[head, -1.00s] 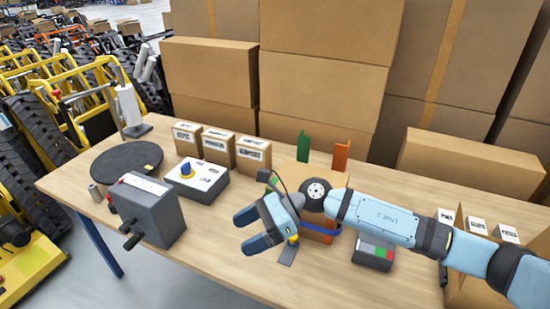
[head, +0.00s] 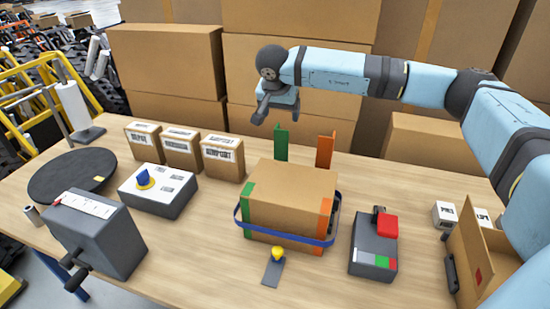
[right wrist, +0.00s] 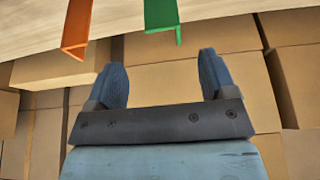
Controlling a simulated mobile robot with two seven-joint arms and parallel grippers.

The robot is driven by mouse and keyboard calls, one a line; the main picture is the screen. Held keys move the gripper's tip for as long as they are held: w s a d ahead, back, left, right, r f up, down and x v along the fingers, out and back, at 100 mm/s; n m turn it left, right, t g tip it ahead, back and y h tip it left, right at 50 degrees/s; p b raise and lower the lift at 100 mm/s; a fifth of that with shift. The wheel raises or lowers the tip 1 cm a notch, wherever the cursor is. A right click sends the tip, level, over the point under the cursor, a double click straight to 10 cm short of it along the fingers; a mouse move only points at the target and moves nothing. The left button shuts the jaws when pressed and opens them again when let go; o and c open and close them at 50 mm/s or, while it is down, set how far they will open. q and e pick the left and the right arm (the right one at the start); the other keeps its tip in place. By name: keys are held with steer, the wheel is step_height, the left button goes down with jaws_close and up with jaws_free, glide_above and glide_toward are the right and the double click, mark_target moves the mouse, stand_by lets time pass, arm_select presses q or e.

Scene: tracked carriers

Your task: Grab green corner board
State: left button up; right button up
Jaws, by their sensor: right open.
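The green corner board (head: 281,143) stands upright on the table behind the strapped carton (head: 291,195). In the right wrist view the green board (right wrist: 162,14) is at the top, just beyond the fingertips and between their lines. My right gripper (right wrist: 162,82) is open and empty. In the head view its fingers (head: 261,108) hang above and slightly left of the green board, apart from it. An orange corner board (head: 325,150) stands to the right of the green one; it also shows in the right wrist view (right wrist: 77,25). My left gripper is not in view.
A blue strap (head: 285,237) rings the carton. A grey device with a red part (head: 374,245) stands right of it. Small labelled boxes (head: 182,151), a control box (head: 157,190) and a grey cranked unit (head: 95,235) are at the left. Large cartons (head: 165,75) stack behind the table.

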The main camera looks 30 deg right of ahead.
mark_target(283, 134)
steer(key=x, duration=1)
steer(key=shift+w+f, duration=0.3)
steer(key=shift+f, duration=0.05)
steer(key=c, duration=1.2)
